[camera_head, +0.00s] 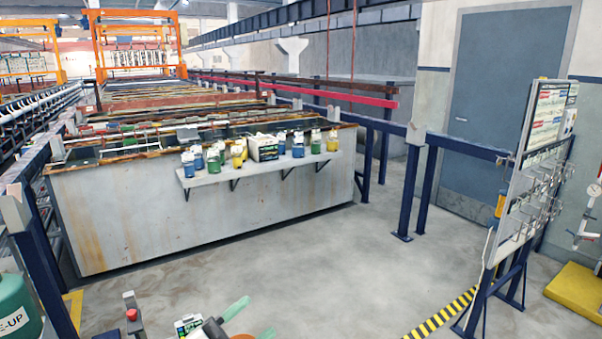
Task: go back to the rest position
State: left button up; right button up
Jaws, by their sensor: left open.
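My left gripper (256,319) shows at the bottom edge, low and left of centre. Nothing shows between the fingertips. Most of the hand and arm is cut off by the frame. It appears in front of the grey floor, well apart from the shelf of bottles. My right gripper is not in view.
A tool board (535,165) stands at right. A red button (131,314) and green drum (15,305) are at lower left. The middle floor is clear.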

pick_arm(q)
jog(key=s+a+f+n+t+y, duration=0.1)
jog(key=s+a+f+n+y, duration=0.3)
jog(key=a+f+n+y, duration=1)
jog(key=s+f+n+g+y, duration=0.1)
jog(key=s+f+g, duration=0.25)
jog(key=s, duration=0.25)
jog(key=s+d+f+n+g+y, duration=0.1)
jog(key=s+f+g, duration=0.1)
jog(key=s+g, duration=0.35)
jog(key=s+f+n+g+y, duration=0.1)
jog(key=s+f+n+g, duration=0.15)
jog(key=s, duration=0.55)
notch_tip(320, 180, down, 29)
jog(key=s+m+g, duration=0.1)
jog(key=s+g, duration=0.1)
jog(key=s+a+f+b, duration=0.1)
jog(key=s+a+f, duration=0.1)
jog(key=s+f, duration=1.3)
jog(key=shift+a+f+g, duration=0.2)
jog(key=shift+a+g, duration=0.05)
jog(key=shift+g, duration=0.1)
